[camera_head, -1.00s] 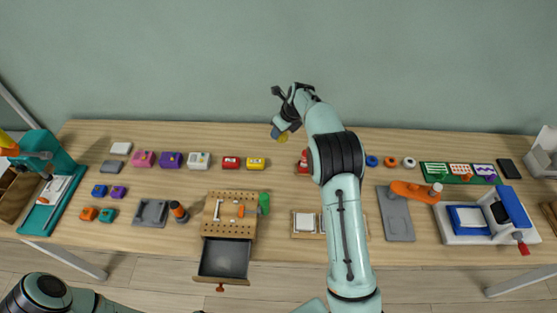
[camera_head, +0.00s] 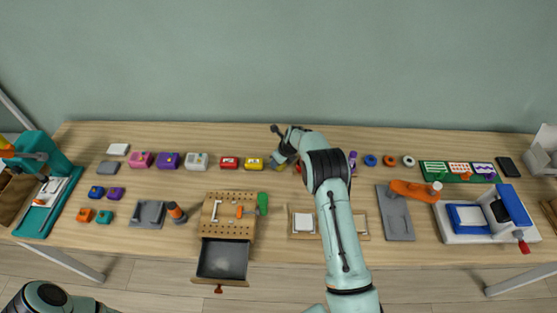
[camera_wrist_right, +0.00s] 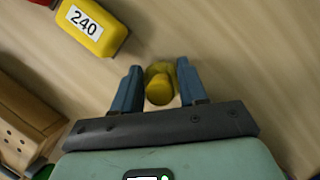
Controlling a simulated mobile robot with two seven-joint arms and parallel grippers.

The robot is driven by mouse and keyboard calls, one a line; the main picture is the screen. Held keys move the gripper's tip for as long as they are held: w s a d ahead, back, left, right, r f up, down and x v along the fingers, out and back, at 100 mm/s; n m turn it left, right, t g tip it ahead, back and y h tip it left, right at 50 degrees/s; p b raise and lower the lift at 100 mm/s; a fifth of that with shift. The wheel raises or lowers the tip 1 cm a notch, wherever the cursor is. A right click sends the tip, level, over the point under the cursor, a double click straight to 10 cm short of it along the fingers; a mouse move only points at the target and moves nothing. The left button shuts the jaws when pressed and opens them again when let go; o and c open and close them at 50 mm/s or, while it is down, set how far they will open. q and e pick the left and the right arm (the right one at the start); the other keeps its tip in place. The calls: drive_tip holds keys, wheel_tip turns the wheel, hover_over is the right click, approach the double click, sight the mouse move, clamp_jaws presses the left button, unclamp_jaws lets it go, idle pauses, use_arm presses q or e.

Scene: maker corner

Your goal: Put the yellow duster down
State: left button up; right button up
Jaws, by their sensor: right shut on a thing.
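The yellow duster (camera_wrist_right: 159,88) is between the two blue fingers of my right gripper (camera_wrist_right: 157,90) in the right wrist view. The gripper is shut on it, and only its rounded yellow end shows clearly. In the head view my right gripper (camera_head: 277,161) is low over the back of the bench, just right of the yellow box (camera_head: 255,164). I cannot tell whether the duster touches the bench top. My left gripper is out of view.
The yellow box marked 240 (camera_wrist_right: 92,28) lies close by on the wooden bench (camera_head: 330,250). A red box (camera_head: 229,163) sits left of it. A pegboard (camera_head: 230,215) with tools stands in front. Bare wood shows behind the row of boxes.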

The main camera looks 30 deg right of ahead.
drive_tip(key=o, duration=0.9)
drive_tip(key=shift+w, duration=0.1)
drive_tip(key=shift+o, duration=0.2)
drive_tip(key=v, duration=1.2)
drive_tip(key=shift+b, duration=0.35)
